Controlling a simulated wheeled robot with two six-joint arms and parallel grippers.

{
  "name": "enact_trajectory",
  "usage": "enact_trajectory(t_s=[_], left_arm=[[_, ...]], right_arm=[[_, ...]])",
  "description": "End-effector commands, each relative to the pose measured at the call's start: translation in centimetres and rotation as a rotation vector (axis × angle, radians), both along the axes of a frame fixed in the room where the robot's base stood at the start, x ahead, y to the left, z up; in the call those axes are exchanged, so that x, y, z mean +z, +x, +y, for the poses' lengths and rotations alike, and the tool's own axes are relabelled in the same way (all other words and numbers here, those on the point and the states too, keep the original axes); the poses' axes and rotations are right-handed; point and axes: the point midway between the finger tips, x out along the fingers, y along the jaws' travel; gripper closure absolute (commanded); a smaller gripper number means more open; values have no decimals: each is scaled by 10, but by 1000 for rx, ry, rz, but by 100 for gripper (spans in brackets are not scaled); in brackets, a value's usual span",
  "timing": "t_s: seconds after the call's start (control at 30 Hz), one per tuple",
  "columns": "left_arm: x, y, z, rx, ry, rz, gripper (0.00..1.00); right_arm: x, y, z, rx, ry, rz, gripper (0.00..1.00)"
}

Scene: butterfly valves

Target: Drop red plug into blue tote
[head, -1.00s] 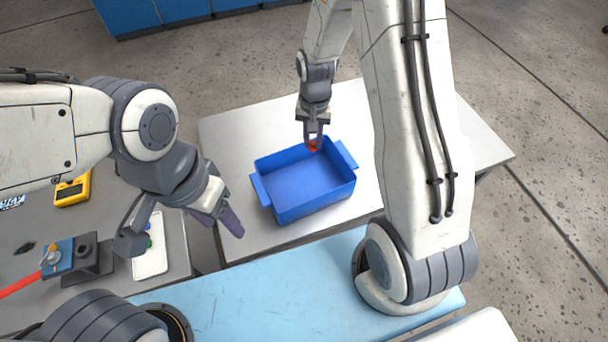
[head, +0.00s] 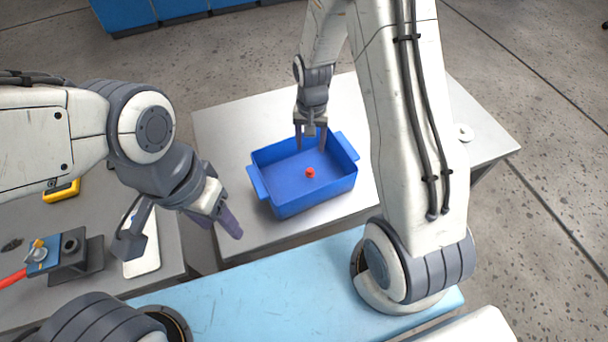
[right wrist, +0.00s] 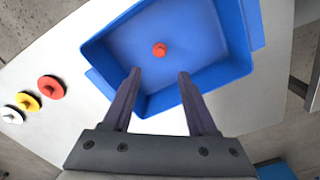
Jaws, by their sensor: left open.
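The red plug (head: 310,173) is inside the blue tote (head: 290,209), away from its walls; whether it rests on the floor or is still falling I cannot tell. In the right wrist view the plug (right wrist: 160,50) shows beyond my fingertips, inside the tote (right wrist: 232,30). My right gripper (head: 311,148) is open and empty, over the tote's far side; its two fingers stand apart in the right wrist view (right wrist: 160,75). My left gripper (head: 220,228) is open and empty, left of the tote and apart from it.
The tote stands on a pale table. In the right wrist view a red disc (right wrist: 51,87), a yellow disc (right wrist: 27,101) and a white disc (right wrist: 11,115) lie beside it. A valve with a red handle (head: 14,278) and a yellow meter (head: 62,191) are on the left table.

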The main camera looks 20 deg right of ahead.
Motion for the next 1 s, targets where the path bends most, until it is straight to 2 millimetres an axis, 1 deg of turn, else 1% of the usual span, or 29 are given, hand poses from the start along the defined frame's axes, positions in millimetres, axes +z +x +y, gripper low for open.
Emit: enact_trajectory(t_s=[0.23, 0.33, 0.47, 0.6, 0.73, 0.83, 1.0], left_arm=[[-1, 0, 0, 0, 0, 0, 45], [-4, 0, 0, 0, 0, 0, 45], [-10, 0, 0, 1, 0, 0, 45], [-17, 0, 0, 2, 0, 0, 45], [-22, 0, 0, 4, 0, 0, 45], [-24, 0, 0, 4, 0, 0, 45], [-25, 0, 0, 4, 0, 0, 45]], right_arm=[[2, 0, 0, 0, 0, -1, 42], [9, 1, 0, 0, 0, -4, 42], [30, 2, 0, 0, 0, -8, 42], [59, 2, 0, 0, 0, -8, 42], [82, 1, 0, 0, 0, -6, 42], [95, 1, 0, 0, 0, -4, 42], [104, 0, 0, 0, 0, 0, 42]])
